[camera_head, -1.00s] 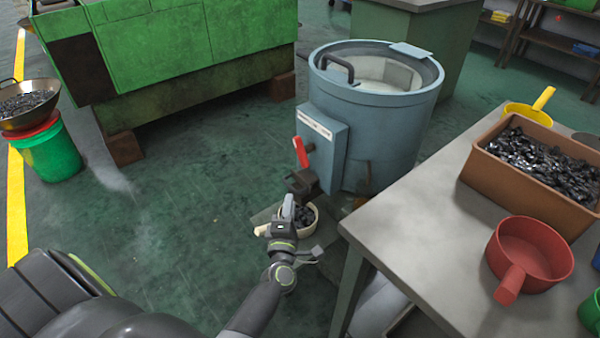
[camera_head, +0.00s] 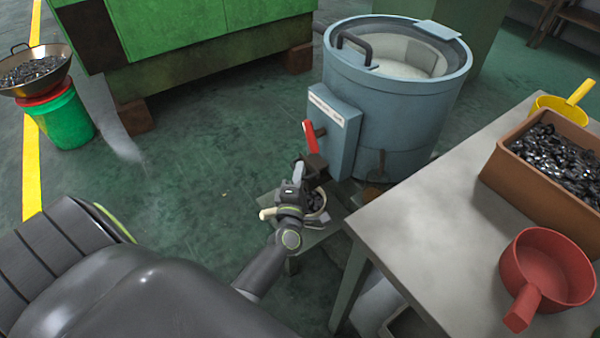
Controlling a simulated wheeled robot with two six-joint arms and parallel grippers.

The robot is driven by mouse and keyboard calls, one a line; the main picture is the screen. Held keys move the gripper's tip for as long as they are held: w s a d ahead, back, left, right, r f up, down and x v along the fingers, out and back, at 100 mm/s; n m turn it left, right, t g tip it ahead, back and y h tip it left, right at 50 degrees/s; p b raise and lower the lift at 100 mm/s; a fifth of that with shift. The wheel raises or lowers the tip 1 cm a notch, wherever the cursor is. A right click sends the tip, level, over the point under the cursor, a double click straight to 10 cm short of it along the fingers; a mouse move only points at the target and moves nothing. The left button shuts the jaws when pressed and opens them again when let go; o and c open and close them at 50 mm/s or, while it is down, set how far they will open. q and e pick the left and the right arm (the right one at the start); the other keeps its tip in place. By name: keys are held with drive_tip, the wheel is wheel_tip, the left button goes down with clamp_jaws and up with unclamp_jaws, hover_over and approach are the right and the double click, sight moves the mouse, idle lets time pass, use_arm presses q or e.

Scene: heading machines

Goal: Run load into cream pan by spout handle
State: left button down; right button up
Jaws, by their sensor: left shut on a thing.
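The blue round machine (camera_head: 400,115) has a red lever (camera_head: 310,137) on its front box and a dark spout (camera_head: 316,166) below it. The cream pan (camera_head: 268,213) sits under the spout on a low stand, its pale handle pointing left. Dark pieces (camera_head: 316,203) lie in the pan, partly hidden by my arm. My left gripper (camera_head: 298,172) is at the left side of the spout, above the pan, and is shut on the spout handle. The gripped part is mostly hidden by the fingers. My right gripper is out of view.
A grey table (camera_head: 430,210) at right holds a brown bin (camera_head: 510,185) of dark pieces, a red pan (camera_head: 548,268) and a yellow pan (camera_head: 560,104). A green machine (camera_head: 190,40) stands behind; floor between is clear.

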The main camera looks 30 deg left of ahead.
sight(313, 166)
use_arm(q)
drive_tip(key=w, duration=0.1)
drive_tip(key=w+d, duration=0.1)
drive_tip(key=w, duration=0.1)
drive_tip(key=shift+w+d, duration=0.3)
drive_tip(key=shift+w, duration=0.1)
drive_tip(key=shift+r, duration=0.1)
drive_tip(key=c, duration=1.8)
unclamp_jaws()
drive_tip(key=shift+w, duration=0.1)
drive_tip(key=shift+o, duration=0.2)
